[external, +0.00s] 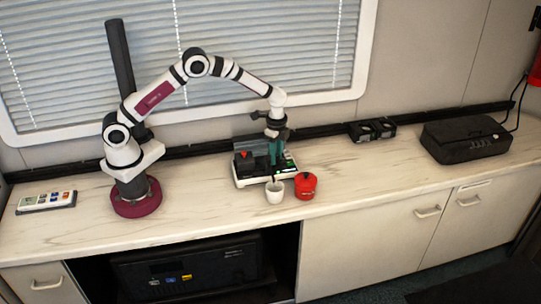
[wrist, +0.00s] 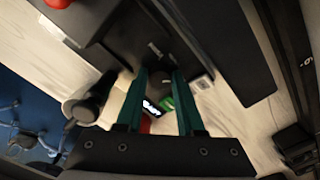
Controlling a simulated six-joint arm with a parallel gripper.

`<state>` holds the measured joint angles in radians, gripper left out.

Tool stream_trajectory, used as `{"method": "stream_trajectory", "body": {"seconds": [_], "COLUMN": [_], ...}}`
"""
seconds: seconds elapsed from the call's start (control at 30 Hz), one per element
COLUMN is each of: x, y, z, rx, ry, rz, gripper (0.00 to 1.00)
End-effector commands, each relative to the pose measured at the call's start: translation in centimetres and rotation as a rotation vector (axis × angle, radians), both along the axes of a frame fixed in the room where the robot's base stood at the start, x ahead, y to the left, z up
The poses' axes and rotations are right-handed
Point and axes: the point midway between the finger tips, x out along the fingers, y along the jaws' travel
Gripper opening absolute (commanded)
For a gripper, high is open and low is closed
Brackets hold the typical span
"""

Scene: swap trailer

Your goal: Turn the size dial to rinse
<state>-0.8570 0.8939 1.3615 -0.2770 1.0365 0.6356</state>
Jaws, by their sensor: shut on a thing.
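The coffee machine (external: 238,181) stands on the counter in the external view, a low black and white unit with a red part on top. In the wrist view its dark top (wrist: 165,45) lies under my fingers. My gripper (external: 275,160) points down at the machine's right part. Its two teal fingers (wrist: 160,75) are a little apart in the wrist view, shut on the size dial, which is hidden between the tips. A small lit display (wrist: 151,107) with white marks and a green patch (wrist: 167,103) show between the fingers. The dial's setting cannot be read.
A white cup (external: 275,197) and a red lidded pot (external: 306,187) stand close in front of the machine. A black box (external: 465,138) with cables and small black items (external: 372,130) are to the right. A button panel (external: 46,201) lies far left. The counter between is clear.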

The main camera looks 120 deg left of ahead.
Motion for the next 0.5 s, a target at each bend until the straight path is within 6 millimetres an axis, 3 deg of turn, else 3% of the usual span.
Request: {"method": "stream_trajectory", "body": {"seconds": [0.5], "x": [0.08], "y": [0.01], "z": [0.06], "rx": [0.000], "ry": [-0.002], "rz": [0.468], "gripper": [0.00]}}
